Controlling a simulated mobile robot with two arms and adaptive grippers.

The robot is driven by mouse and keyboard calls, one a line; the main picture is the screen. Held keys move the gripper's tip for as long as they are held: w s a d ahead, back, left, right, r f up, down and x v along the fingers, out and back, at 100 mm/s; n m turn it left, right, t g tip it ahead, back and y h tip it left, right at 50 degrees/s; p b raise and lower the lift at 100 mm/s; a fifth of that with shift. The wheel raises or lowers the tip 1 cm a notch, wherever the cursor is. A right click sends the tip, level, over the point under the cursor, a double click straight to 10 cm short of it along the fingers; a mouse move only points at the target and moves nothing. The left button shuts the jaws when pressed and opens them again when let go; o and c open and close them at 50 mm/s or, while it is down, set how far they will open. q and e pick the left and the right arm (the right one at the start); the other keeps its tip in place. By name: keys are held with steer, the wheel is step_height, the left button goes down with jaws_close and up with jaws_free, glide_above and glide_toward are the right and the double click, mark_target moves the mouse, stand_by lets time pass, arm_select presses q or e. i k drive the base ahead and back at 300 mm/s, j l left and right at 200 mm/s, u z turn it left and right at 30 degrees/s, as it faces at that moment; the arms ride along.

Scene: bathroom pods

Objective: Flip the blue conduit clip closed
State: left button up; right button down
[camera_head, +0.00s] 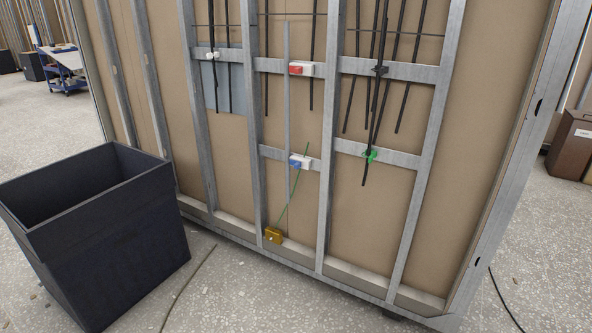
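The blue conduit clip (295,163) sits on a white block (304,161) on the lower cross rail of the wall frame, near the picture's middle. A green wire passes close to it and runs down to a yellow box. At this size I cannot tell whether the blue clip stands open or closed. Neither of my grippers shows in the head view.
A red clip (296,69) on a white block is on the upper rail. A green clip (370,155) holds black cables at right. A yellow box (273,235) is low on the frame. A large dark bin (100,240) stands at left. The floor in front is mostly clear.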

mark_target(297, 165)
steer(key=i+j, duration=0.15)
steer(key=j, duration=0.25)
steer(key=i+j, duration=0.1)
steer(key=j, duration=0.3)
steer(key=i+j+z, duration=0.1)
steer(key=j, duration=0.3)
steer(key=i+j, duration=0.15)
steer(key=j, duration=0.3)
steer(key=i+j, duration=0.15)
steer(key=j, duration=0.25)
steer(key=i+l+z, duration=0.15)
steer(key=i, duration=0.4)
steer(key=i+l+z, duration=0.1)
steer(key=i, duration=0.5)
steer(key=i+l, duration=0.1)
steer(key=l, duration=0.3)
steer(key=i+l, duration=0.1)
steer(key=l, duration=0.3)
